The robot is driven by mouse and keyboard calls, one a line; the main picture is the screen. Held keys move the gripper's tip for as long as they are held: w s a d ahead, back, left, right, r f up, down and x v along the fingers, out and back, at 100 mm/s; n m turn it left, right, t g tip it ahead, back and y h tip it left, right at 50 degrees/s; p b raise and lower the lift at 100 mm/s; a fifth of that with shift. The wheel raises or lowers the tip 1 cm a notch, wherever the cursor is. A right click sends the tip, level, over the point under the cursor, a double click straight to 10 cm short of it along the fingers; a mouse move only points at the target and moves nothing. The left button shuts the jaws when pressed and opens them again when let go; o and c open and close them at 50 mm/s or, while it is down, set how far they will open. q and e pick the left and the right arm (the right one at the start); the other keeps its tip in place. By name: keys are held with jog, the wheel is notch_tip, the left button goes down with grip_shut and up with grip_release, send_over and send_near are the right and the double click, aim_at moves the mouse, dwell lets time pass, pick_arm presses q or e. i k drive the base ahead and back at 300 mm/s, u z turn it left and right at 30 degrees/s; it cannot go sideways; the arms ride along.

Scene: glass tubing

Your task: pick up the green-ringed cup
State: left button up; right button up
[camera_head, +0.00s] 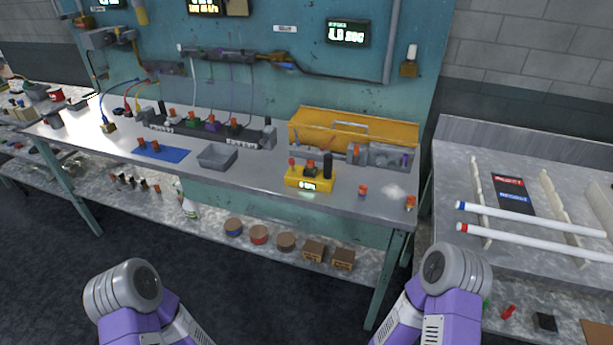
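I cannot make out a cup with a green ring in this view; many of the small things are too small to tell. A tiny patch of green shows on the lower level at the right, partly hidden behind my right arm, and I cannot tell what it is. Only grey joints and purple links of both my arms show at the bottom edge. Neither gripper is in view.
A metal workbench holds a blue mat (170,153), a grey tray (217,157), a yellow device (310,181) and a yellow toolbox (390,133). Several round containers and a bottle (189,208) stand below. White tubes with blue (530,218) and red (530,239) ends lie on the right table.

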aim_at(309, 162)
jog(key=u, duration=1.75)
jog(key=i, duration=1.5)
jog(key=z, duration=0.75)
